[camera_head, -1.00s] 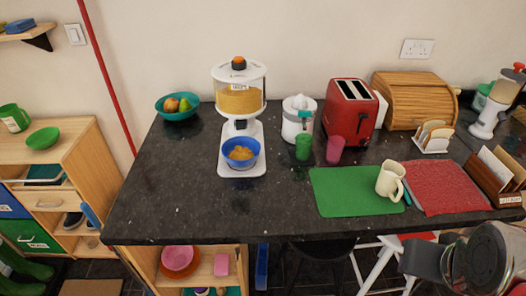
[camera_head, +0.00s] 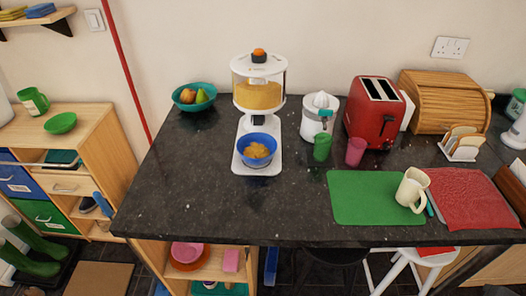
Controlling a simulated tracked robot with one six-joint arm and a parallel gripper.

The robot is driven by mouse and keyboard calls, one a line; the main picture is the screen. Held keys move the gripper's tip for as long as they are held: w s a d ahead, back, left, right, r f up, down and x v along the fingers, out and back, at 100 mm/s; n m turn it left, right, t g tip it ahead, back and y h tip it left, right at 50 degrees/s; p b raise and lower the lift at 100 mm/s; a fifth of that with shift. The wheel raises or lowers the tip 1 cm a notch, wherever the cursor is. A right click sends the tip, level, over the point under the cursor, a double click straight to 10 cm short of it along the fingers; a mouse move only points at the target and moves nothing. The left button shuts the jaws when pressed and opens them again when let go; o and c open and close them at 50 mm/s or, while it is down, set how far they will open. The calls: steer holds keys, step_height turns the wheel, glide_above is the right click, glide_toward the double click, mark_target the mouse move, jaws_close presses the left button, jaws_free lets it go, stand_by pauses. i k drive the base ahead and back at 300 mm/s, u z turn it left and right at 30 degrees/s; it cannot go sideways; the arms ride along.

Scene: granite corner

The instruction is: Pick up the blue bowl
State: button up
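The blue bowl (camera_head: 257,149) sits on the white base of a cereal dispenser (camera_head: 259,97) on the dark granite counter. It stands under the dispenser's spout and holds some golden cereal. The dispenser's clear hopper is partly filled with the same golden cereal. My gripper is not seen in this view.
A teal fruit bowl (camera_head: 194,96) is at the back left of the counter (camera_head: 190,190). A white juicer (camera_head: 319,116), green cup (camera_head: 322,146), pink cup (camera_head: 355,151) and red toaster (camera_head: 376,111) stand to the right. The counter left and front of the bowl is clear.

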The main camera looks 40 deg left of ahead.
mark_target(255, 148)
steer(key=z, duration=0.05)
steer(key=k, duration=1.6)
steer(key=u, duration=1.9)
steer(key=i, duration=0.95)
